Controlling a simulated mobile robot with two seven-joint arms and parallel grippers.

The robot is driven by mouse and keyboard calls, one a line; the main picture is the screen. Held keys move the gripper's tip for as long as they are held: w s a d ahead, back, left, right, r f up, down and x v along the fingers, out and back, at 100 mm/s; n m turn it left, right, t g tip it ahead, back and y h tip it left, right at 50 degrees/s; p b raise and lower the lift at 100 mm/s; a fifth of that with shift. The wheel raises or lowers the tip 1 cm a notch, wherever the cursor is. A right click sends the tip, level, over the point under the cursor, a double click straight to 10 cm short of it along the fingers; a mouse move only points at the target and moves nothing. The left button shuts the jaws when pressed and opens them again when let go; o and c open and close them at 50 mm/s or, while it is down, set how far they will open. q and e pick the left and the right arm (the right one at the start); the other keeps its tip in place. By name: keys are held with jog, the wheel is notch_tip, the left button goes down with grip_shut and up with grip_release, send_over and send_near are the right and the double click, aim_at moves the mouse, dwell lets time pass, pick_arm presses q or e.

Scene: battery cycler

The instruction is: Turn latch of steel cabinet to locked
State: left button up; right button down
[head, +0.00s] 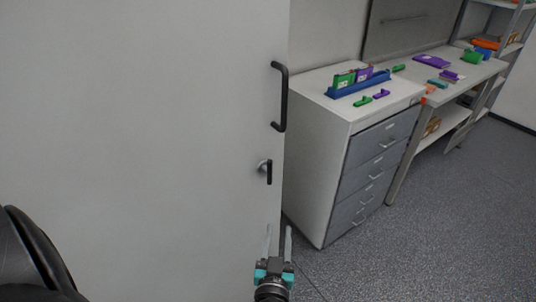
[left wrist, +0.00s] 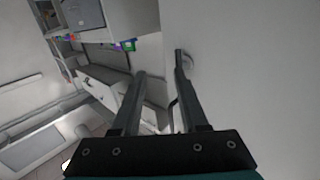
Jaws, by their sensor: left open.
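The steel cabinet (head: 150,120) is a large pale panel filling the left of the head view. Its latch (head: 269,172) is a short dark lever on a round pale base near the right edge, pointing straight up and down. A long black handle (head: 281,97) sits above it. My left gripper (head: 278,229) is open and empty below the latch, fingers pointing up. In the left wrist view the latch (left wrist: 187,58) shows close to the tip of the right finger of the gripper (left wrist: 160,72); whether they touch cannot be told. My right gripper is out of view.
A drawer unit (head: 322,170) stands right of the cabinet, with a blue rack (head: 358,87) and small green and purple pieces on top. A workbench (head: 465,78) continues behind it. The grey floor (head: 430,230) at the lower right is clear.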

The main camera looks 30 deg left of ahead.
pick_arm(q)
notch_tip(320, 180, up, 5)
jog(key=a+n+y+p, duration=0.1)
jog(key=a+n+y, duration=0.1)
jog(key=b, duration=0.5)
send_near(268, 172)
jog(key=shift+g, duration=0.3)
jog(key=x, duration=0.8)
jog(key=shift+w+r, duration=0.1)
jog(key=shift+r, duration=0.1)
jog(key=shift+w+a+r, duration=0.1)
jog(key=shift+w+a, duration=0.15)
jog(key=shift+w, duration=0.2)
pick_arm(e)
jog(key=f, duration=0.3)
jog(key=shift+a+f, duration=0.15)
jog(key=shift+a, duration=0.1)
pick_arm(q)
grip_shut()
